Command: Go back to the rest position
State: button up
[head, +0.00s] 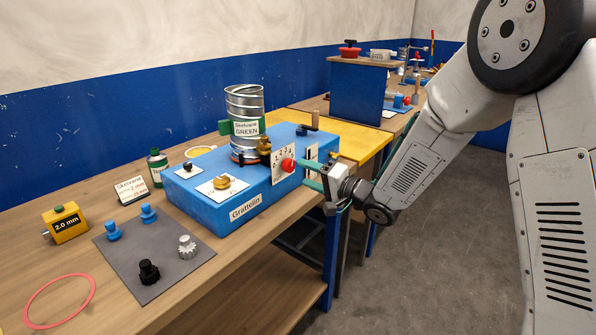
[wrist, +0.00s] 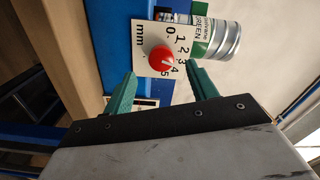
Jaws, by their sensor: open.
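My gripper (head: 318,176) is open, with green fingers, in front of the right part of the blue machine (head: 205,202) labelled "Grättelin". In the head view its fingers are close to a red knob (head: 288,164) on a white dial plate. In the wrist view the red knob (wrist: 162,58) shows beyond the two fingers (wrist: 160,84), with nothing held between them. The dial (wrist: 147,42) is marked "mm" with numbers from 0 to 5.
A grey mat (head: 155,250) with blue, black and white knobs lies on the wooden bench. A yellow 2.0 mm block (head: 66,226), a green bottle (head: 157,167), a small card (head: 131,190) and a red ring (head: 60,300) are on the left. Open floor (head: 425,260) lies to the right.

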jog(key=v, duration=0.2)
jog(key=shift+s+d, duration=0.2)
jog(key=w+d+f+n+h, duration=0.1)
jog(key=d+f+h, duration=0.35)
jog(key=f, duration=0.25)
jog(key=s+d+n+g+h, duration=0.2)
jog(key=s+d+g+h, duration=0.3)
jog(key=d+h, duration=0.5)
jog(key=s+d+r+g, duration=0.1)
jog(key=s+r, duration=0.4)
jog(key=s, duration=0.7)
jog(key=s+d+r+g, duration=0.2)
jog(key=s+r, duration=0.3)
jog(key=s, duration=0.7)
jog(key=s+d+r+g, duration=0.1)
jog(key=s+d+r, duration=0.3)
jog(key=s, duration=0.8)
jog(key=shift+r+n+g, duration=0.3)
jog(key=shift+r+n, duration=0.1)
jog(key=shift+r, duration=0.05)
